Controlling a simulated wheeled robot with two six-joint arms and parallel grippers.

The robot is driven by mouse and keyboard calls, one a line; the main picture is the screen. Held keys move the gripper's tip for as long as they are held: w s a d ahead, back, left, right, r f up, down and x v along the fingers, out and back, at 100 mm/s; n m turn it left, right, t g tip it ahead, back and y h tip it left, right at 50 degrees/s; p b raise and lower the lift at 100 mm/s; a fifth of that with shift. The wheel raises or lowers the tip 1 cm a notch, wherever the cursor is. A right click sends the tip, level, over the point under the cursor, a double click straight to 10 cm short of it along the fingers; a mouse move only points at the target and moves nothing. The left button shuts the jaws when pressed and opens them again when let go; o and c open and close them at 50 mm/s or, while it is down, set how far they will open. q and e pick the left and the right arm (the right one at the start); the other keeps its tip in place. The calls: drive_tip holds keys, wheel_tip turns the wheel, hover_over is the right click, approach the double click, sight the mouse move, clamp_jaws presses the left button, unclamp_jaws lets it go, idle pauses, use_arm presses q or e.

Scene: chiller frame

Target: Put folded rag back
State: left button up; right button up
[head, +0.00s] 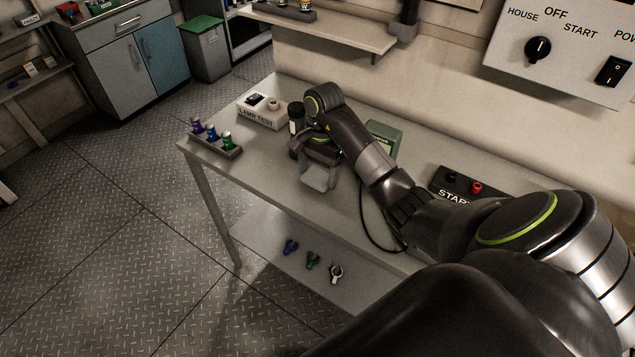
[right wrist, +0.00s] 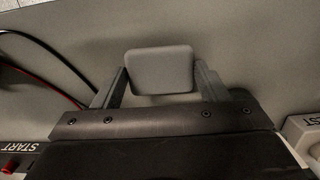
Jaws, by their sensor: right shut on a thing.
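My right gripper (head: 320,163) reaches over the workbench, pointing down toward its top. It is shut on the folded rag (head: 318,180), a small grey pad with rounded corners. In the right wrist view the rag (right wrist: 158,70) sits between the two fingers of the gripper (right wrist: 160,84), with grey bench surface behind it. I cannot tell whether the rag touches the bench. My left gripper is not in view.
On the workbench (head: 260,172) stand a LAMP TEST box (head: 262,116), a rack of coloured bottles (head: 215,144), a dark cylinder (head: 296,116), a green-grey meter (head: 384,138) and a START box (head: 462,186). A black cable runs beside my arm. The bench's front left is clear.

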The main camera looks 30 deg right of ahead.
sight(318, 176)
drive_tip(key=shift+s+f+p, duration=0.1)
drive_tip(key=shift+f+p, duration=0.3)
drive_tip(key=shift+f, duration=1.1)
drive_tip(key=o, duration=0.9)
drive_tip(key=shift+r, duration=0.1)
drive_tip(key=shift+d+r, duration=0.1)
drive_tip(key=shift+r, duration=0.5)
drive_tip(key=shift+w+d+r+b, duration=0.1)
drive_tip(key=shift+w+r+b, duration=0.1)
drive_tip(key=shift+r+b, duration=0.3)
drive_tip(key=r+p, duration=0.5)
drive_tip(key=r, duration=0.1)
drive_tip(key=d+r+p, duration=0.1)
drive_tip(key=r+p, duration=0.2)
drive_tip(key=shift+w+r+p, duration=0.15)
drive_tip(key=shift+r+p, duration=0.15)
